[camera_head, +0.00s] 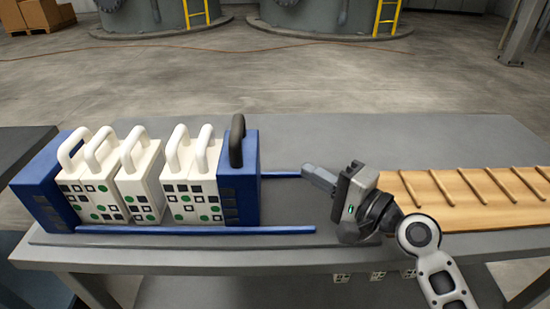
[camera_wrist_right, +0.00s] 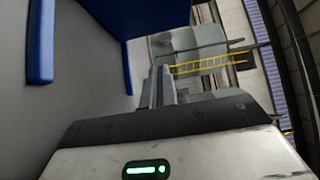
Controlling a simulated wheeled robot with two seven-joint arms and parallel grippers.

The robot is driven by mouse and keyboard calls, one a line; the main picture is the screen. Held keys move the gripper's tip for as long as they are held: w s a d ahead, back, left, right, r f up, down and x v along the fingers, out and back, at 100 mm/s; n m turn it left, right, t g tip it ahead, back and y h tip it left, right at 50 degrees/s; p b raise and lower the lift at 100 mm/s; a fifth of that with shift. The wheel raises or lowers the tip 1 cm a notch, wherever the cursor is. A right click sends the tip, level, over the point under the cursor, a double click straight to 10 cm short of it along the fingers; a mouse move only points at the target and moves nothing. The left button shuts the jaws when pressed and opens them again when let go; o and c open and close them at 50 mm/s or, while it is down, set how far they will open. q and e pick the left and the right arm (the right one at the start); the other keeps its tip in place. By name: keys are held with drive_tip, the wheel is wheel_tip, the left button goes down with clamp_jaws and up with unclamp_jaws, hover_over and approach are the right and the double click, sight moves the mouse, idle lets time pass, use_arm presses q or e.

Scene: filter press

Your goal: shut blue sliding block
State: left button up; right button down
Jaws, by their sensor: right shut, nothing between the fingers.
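The blue sliding block (camera_head: 247,172) with a dark handle stands at the right end of a row of white plates (camera_head: 145,180) in the head view. A second blue block (camera_head: 42,185) stands at the left end. The row sits between two blue rails (camera_head: 210,230). My right gripper (camera_head: 308,172) is shut and empty, to the right of the sliding block and apart from it, near the far rail's end. Its closed fingers (camera_wrist_right: 158,85) show in the right wrist view, with part of the blue block (camera_wrist_right: 145,15) at the top. My left gripper is out of view.
A wooden slatted board (camera_head: 455,205) lies right of my gripper on the grey table (camera_head: 400,135). The tabletop between the sliding block and my gripper is clear apart from the rails. Large tanks (camera_head: 320,15) stand far behind.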

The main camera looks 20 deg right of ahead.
drive_tip(key=x, duration=0.4)
drive_tip(key=shift+r, duration=0.1)
drive_tip(key=a, duration=0.1)
drive_tip(key=w+a+p, duration=0.1)
drive_tip(key=a, duration=0.1)
drive_tip(key=shift+a, duration=0.15)
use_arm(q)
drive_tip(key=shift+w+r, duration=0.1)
use_arm(e)
drive_tip(key=shift+w+a, duration=0.2)
drive_tip(key=shift+a, duration=0.2)
drive_tip(key=a+p, duration=0.1)
drive_tip(key=a, duration=0.1)
drive_tip(key=w+a+p, duration=0.1)
drive_tip(key=a, duration=0.1)
drive_tip(key=shift+w+a, duration=0.1)
drive_tip(key=shift+a, duration=0.15)
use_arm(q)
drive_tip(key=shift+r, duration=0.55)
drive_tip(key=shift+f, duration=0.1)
use_arm(e)
drive_tip(key=shift+a, duration=0.1)
